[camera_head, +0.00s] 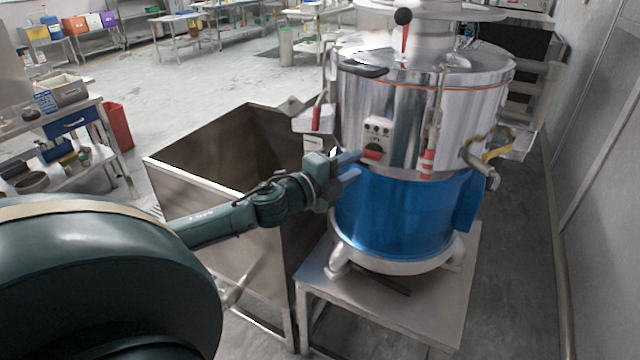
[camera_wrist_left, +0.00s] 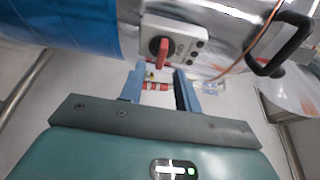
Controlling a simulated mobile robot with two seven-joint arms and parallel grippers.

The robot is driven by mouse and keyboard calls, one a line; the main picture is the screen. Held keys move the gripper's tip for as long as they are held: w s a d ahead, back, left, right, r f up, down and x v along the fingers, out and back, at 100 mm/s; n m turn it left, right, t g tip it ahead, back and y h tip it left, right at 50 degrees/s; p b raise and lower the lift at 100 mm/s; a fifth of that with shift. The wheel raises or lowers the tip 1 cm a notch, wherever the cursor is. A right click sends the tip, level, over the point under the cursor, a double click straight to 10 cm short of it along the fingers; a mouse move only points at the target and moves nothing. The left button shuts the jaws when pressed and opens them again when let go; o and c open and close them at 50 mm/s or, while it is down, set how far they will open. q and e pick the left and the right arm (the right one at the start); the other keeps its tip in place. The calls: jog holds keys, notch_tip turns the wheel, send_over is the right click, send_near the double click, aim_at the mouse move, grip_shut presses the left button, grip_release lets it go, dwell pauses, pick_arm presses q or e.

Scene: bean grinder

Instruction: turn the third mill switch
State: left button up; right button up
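The mill (camera_head: 425,110) is a polished steel drum with a blue lower body (camera_head: 395,215). A small switch panel (camera_head: 378,128) on its steel side carries a red-handled rotary switch (camera_head: 373,151) and several small dark buttons or lamps. In the left wrist view the red switch (camera_wrist_left: 162,52) is on the panel (camera_wrist_left: 190,42), just beyond and above the fingertips. My left gripper (camera_head: 357,166) is open, its two blue fingers apart and empty, just below and left of the red switch. It appears close to the switch but not touching it. My right gripper is out of view.
An open steel bin (camera_head: 215,170) stands left of the mill, under my left arm. The mill stands on a low metal table (camera_head: 400,310). A black handle (camera_wrist_left: 285,45) sticks out beside the panel. A wall (camera_head: 600,170) is at the right.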

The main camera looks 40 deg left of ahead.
pick_arm(q)
jog(key=s+a, duration=0.1)
jog(key=s, duration=0.8)
jog(key=shift+a+b, duration=0.2)
jog(key=shift+b, duration=0.25)
jog(key=s+d+f+n+g+y, duration=0.1)
jog(key=s+d+f+n+g, duration=0.15)
jog(key=f+n, duration=0.45)
jog(key=s+d+f+n+g+y, duration=0.1)
jog(key=s+d+f+n+y, duration=0.2)
jog(key=f, duration=0.8)
jog(key=s+d+f+n+g+h, duration=0.2)
jog(key=s+d+f+n, duration=0.1)
jog(key=d, duration=0.5)
jog(key=s+d+f+n+g+h, duration=0.2)
jog(key=s+d+f+n, duration=0.2)
jog(key=d+f, duration=0.4)
jog(key=shift+s+d+f, duration=0.15)
jog(key=shift+s+d, duration=0.35)
jog(key=shift+s, duration=0.3)
